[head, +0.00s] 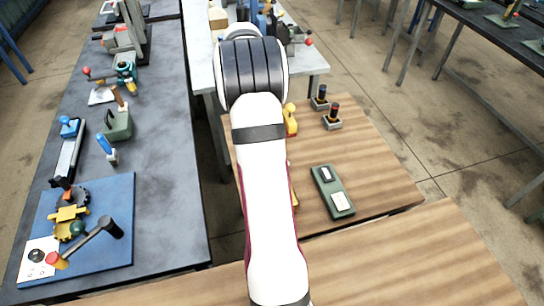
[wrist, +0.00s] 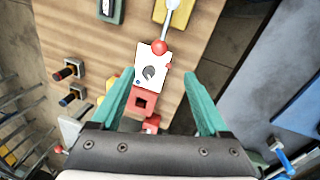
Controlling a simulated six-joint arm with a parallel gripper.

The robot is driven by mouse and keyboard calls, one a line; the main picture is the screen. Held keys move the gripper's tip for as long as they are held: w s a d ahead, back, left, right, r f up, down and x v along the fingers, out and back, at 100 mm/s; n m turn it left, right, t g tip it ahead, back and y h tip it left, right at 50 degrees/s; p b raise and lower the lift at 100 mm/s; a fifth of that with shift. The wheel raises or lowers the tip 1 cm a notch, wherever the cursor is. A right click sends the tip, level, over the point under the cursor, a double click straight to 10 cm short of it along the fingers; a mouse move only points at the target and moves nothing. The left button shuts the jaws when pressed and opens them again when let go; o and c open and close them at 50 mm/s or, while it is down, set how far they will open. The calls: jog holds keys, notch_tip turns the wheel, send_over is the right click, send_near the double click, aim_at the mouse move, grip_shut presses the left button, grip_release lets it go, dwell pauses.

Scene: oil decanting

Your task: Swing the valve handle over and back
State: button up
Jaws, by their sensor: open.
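In the wrist view, a silver lever with a red ball end (wrist: 158,47) appears to be the valve handle. It slants up and right over a yellow base (wrist: 146,17), cut off by the frame's top. Just below the ball is a white plate (wrist: 148,62) with a dark round mark and a red knob at its right edge. A red block (wrist: 143,103) lies below the plate. My gripper (wrist: 159,74) is open, its two teal fingers apart on either side of the plate, with nothing held. I cannot tell its height. In the head view my arm hides the gripper and valve.
On the wooden table, a green box (head: 332,191) lies right of my arm. Two small dark-handled stands (head: 333,117) and a yellow piece (head: 290,119) stand farther back. A dark bench (head: 172,130) on the left holds several tools and a blue board (head: 118,195).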

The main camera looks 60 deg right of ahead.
jog(key=d+f, duration=0.1)
jog(key=f, duration=0.4)
jog(key=s+f, duration=0.1)
jog(key=f, duration=0.4)
jog(key=d+f, duration=0.1)
jog(key=f, duration=0.4)
jog(key=shift+s+d+f, duration=0.1)
jog(key=shift+s+d, duration=0.1)
jog(key=shift+d, duration=0.1)
grip_shut()
dwell(0.5)
